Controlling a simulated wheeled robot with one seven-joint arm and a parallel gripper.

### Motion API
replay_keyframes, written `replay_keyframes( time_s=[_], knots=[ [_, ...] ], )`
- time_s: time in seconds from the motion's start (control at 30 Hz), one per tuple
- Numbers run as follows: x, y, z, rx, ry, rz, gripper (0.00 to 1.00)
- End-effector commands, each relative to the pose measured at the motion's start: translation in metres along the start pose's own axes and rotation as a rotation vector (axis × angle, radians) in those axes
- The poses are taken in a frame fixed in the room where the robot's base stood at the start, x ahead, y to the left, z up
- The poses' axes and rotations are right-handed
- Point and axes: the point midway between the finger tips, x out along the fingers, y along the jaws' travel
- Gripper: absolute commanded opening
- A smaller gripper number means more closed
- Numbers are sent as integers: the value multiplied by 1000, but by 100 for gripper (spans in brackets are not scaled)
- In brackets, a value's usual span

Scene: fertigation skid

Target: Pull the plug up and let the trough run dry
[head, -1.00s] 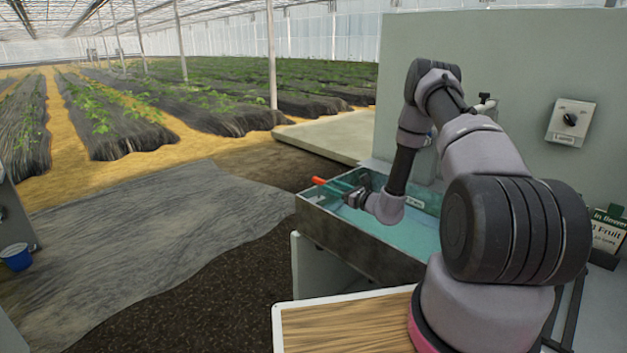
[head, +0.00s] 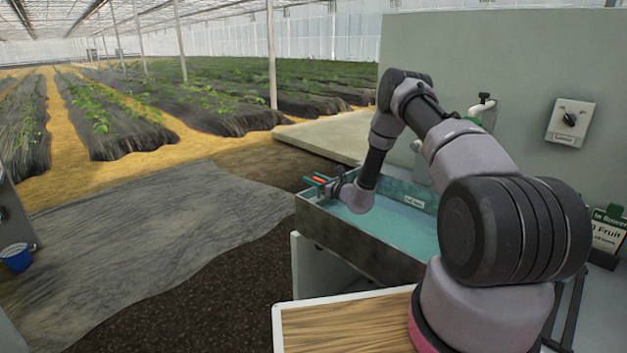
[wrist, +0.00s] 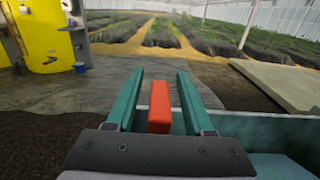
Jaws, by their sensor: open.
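The trough (head: 355,238) is a metal basin holding blue-green water (head: 405,228). A red upright piece, seemingly the plug's handle (head: 319,180), is at the trough's far left end. My gripper (head: 316,181) is there too, its teal fingers pointing left. In the wrist view, the red handle (wrist: 159,106) stands between the two open fingers of my gripper (wrist: 160,74), with a visible gap on each side. The handle's lower end and the drain are hidden.
A grey panel with a switch box (head: 570,122) and a tap (head: 484,105) stands behind the trough. A wooden-topped board (head: 345,325) is in front. A blue bucket (head: 16,257) is at far left. Open floor lies left of the trough.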

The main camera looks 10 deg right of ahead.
Motion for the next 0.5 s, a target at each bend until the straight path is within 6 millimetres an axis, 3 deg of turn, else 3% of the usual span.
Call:
replay_keyframes(
  time_s=[0.13, 0.27, 0.5],
  knots=[
    [0, 0, 0, 0, 0, 0, 49],
    [0, 0, 0, 0, 0, 0, 0],
    [-1, 0, 0, 0, 0, 0, 0]
  ],
)
